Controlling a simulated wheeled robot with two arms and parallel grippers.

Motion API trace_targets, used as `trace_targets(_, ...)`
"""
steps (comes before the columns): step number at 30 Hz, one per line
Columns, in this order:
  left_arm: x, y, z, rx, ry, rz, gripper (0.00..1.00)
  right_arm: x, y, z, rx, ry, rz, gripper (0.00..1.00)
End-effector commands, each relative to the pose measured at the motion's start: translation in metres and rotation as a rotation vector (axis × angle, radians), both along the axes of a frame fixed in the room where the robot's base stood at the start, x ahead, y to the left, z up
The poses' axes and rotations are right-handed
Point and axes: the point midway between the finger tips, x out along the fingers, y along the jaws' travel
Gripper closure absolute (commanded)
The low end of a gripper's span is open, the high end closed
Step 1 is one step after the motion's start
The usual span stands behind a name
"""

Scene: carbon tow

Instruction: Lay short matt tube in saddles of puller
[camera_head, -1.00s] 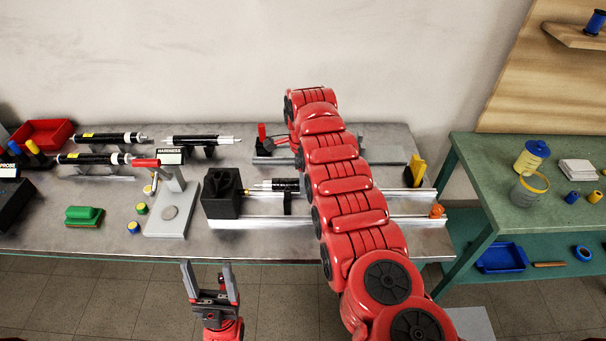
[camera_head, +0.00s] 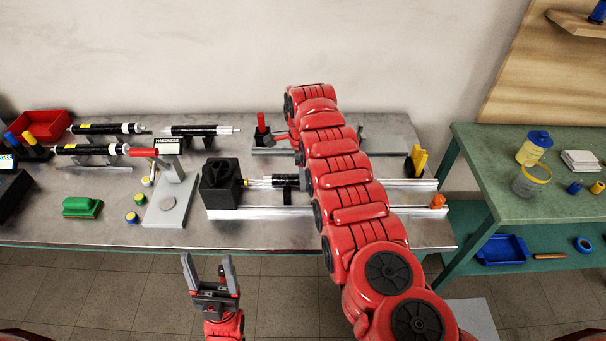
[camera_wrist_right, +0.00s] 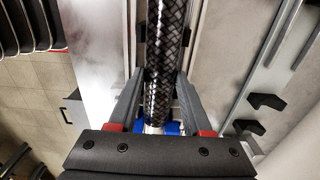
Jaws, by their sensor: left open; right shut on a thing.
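The puller's rail (camera_head: 260,211) lies along the front of the bench, with a black block (camera_head: 220,187) at its left end. A short black tube (camera_head: 284,181) with a silver left end is over the rail, that end close to the block. My right arm hides its right part and my right gripper in the head view. In the right wrist view my right gripper (camera_wrist_right: 161,88) is shut on the black woven tube (camera_wrist_right: 163,30). Whether the tube rests in the saddles I cannot tell. My left gripper (camera_head: 208,266) is open and empty in front of the bench.
Several tubes lie on stands at the back left, such as one black tube (camera_head: 200,130). A hardness stand (camera_head: 172,205), a green brush (camera_head: 82,207) and a red bin (camera_head: 42,126) are on the left. An orange knob (camera_head: 438,201) is at the rail's right end.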

Motion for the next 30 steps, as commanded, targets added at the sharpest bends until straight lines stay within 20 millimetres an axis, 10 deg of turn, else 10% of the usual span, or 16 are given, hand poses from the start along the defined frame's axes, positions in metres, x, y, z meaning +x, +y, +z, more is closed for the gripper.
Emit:
trace_targets(4, 0.000, 0.000, -0.003, 0.000, 0.000, 0.000, 0.30, 0.000, 0.000, -0.003, 0.000, -0.001, 0.000, 1.00)
trace_targets(5, 0.000, 0.000, -0.003, 0.000, 0.000, 0.000, 0.30, 0.000, 0.000, -0.003, 0.000, -0.001, 0.000, 0.49)
trace_targets(10, 0.000, 0.000, -0.002, 0.000, 0.000, 0.000, 0.30, 0.000, 0.000, -0.003, 0.000, 0.000, 0.000, 0.18)
trace_targets(22, 0.000, 0.000, -0.004, 0.000, 0.000, 0.000, 0.30, 0.000, 0.001, 0.002, 0.000, -0.001, 0.001, 0.16)
trace_targets(30, 0.000, 0.000, -0.018, 0.000, 0.000, 0.000, 0.30, 0.001, 0.000, 0.056, 0.002, -0.004, -0.001, 0.16)
